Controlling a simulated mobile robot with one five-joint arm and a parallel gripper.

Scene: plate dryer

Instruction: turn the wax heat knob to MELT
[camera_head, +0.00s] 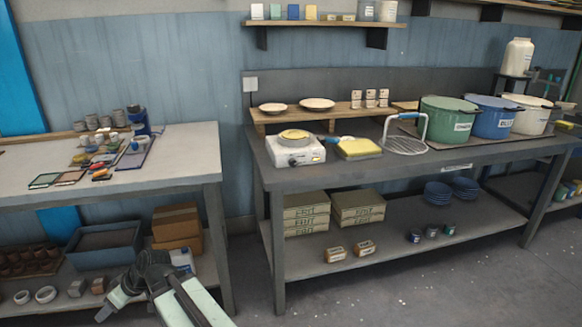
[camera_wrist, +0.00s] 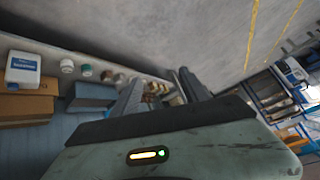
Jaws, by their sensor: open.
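A white wax heater (camera_head: 296,151) stands at the left front of the right-hand bench, with a pan of yellow wax (camera_head: 294,135) on top. A small dark knob shows on its front face, too small in the head view for its setting or the MELT mark to be read. My gripper (camera_wrist: 162,82) is open and empty in the wrist view, its two dark fingers apart. In the head view my arm is low at the bottom, in front of the left table and well below and left of the heater. The wrist view does not show the heater.
A yellow sponge-like block (camera_head: 358,148) and a wire rack (camera_head: 405,138) are right of the heater. Green (camera_head: 447,120) and blue (camera_head: 491,118) pots stand farther right. The left table (camera_head: 185,160) holds small tools and jars. Floor (camera_head: 400,290) is open before the right-hand bench.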

